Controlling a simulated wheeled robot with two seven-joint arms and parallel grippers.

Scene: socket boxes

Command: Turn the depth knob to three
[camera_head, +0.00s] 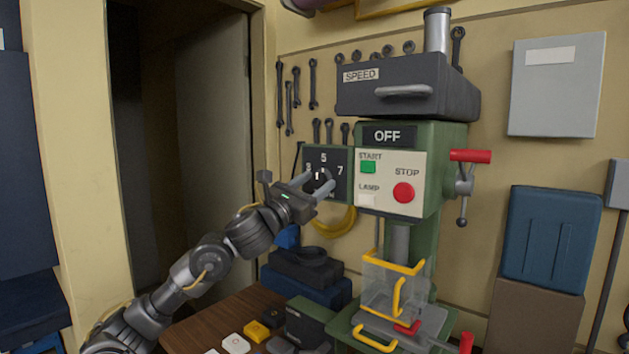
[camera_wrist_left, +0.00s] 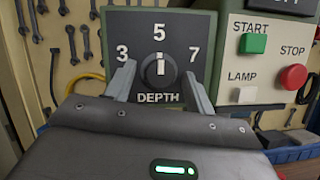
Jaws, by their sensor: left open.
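The depth knob (camera_wrist_left: 158,71) is a dark round knob with a white pointer line, on a black plate (camera_wrist_left: 120,26) marked 3, 5, 7 and DEPTH. In the left wrist view the pointer stands upright, toward the 5, with 3 to the left and 7 to the right. The plate also shows in the head view (camera_head: 341,156), on the left side of the green drill press (camera_head: 424,240). My left gripper (camera_wrist_left: 158,75) is open, with one finger on each side of the knob. Whether the fingers touch the knob I cannot tell. My right gripper is in neither view.
The panel beside the plate has a green START button (camera_head: 368,167), a red STOP button (camera_head: 403,192) and a LAMP switch (camera_head: 367,201). The display (camera_head: 388,136) reads OFF. A red-handled lever (camera_head: 470,156) is at the right. Below are a yellow-edged guard (camera_head: 380,285) and a bench (camera_head: 215,318).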

